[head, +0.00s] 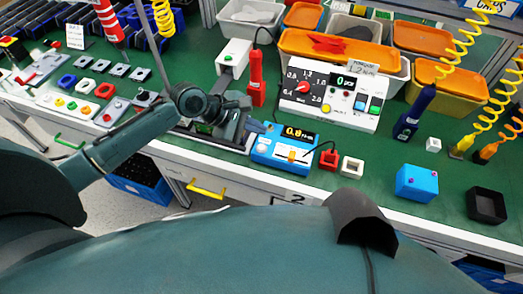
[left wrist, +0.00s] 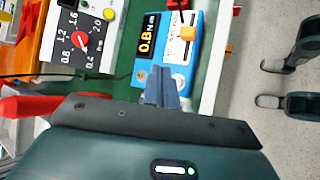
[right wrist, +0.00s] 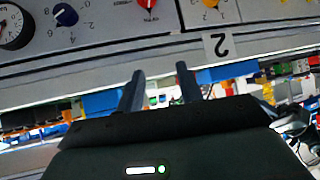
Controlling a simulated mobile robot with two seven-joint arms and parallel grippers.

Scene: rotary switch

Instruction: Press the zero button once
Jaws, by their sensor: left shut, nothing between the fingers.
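The blue meter (head: 265,157) with a lit display (head: 298,133) reading about 0.8 stands near the bench's front edge. It also shows in the left wrist view (left wrist: 193,42), with an orange block (left wrist: 188,33) on its face. Small pale round spots show at its end by my gripper; no zero label is legible. My left gripper (head: 253,127) is shut and empty at the meter's left end. In the left wrist view its fingertips (left wrist: 160,72) overlap that end; contact cannot be told. My right gripper (right wrist: 160,72) is open and empty, below a grey panel.
Behind the meter stands a white dial box (head: 330,92) with coloured buttons. A red tool (head: 256,80) stands left of it. A red block (head: 328,158) and a white block (head: 352,167) sit right of the meter.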

